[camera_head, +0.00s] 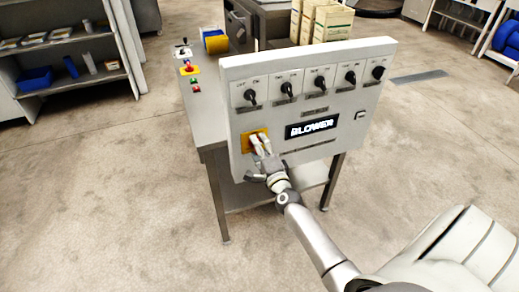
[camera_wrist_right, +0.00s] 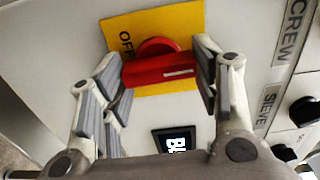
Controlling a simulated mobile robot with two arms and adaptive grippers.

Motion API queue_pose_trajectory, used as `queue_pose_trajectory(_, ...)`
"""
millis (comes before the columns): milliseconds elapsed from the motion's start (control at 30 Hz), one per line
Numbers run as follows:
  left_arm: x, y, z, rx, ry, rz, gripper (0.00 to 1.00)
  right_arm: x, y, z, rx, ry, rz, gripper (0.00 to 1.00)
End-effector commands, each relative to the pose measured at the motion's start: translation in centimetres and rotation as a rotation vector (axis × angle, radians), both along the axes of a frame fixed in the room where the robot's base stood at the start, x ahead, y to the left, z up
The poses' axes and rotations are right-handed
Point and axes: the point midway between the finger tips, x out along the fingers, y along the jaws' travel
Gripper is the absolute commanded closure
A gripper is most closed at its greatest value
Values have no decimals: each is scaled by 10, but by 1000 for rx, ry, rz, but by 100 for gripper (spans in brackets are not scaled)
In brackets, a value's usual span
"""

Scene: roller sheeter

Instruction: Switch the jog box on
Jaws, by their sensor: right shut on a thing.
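The grey jog box (camera_head: 305,105) faces me, with a row of several black rotary knobs (camera_head: 319,83) along its top. A yellow plate (camera_head: 247,137) sits at its lower left; in the right wrist view the yellow plate (camera_wrist_right: 180,25) carries a red rotary switch (camera_wrist_right: 160,70) and the letters "OFF". My right gripper (camera_head: 259,147) is at this plate and hides the switch in the head view. In the right wrist view, the fingers of my right gripper (camera_wrist_right: 160,78) are shut on the two ends of the red switch handle. My left gripper is not in view.
A lit display (camera_head: 311,127) on the box reads "BLOWER". The box stands at the front of a metal table (camera_head: 205,115) with small buttons (camera_head: 194,88) on its left side. Cartons (camera_head: 320,22) stand behind. A shelf (camera_head: 65,55) is at the far left. The floor in front is clear.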

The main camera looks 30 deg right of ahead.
Motion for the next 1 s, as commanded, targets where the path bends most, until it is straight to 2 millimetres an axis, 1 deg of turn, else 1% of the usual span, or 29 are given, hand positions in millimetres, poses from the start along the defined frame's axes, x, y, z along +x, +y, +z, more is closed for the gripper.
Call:
queue_pose_trajectory(233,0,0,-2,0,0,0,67,0,0,-1,42,-8,-1,67)
queue_pose_trajectory(633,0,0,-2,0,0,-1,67,0,0,-1,48,-9,-1,67)
queue_pose_trajectory(667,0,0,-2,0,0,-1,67,0,0,-1,48,-9,-1,39)
queue_pose_trajectory(800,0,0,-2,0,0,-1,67,0,0,-1,46,-9,0,21)
queue_pose_trajectory(1000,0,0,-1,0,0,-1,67,0,0,-1,45,-10,0,21)
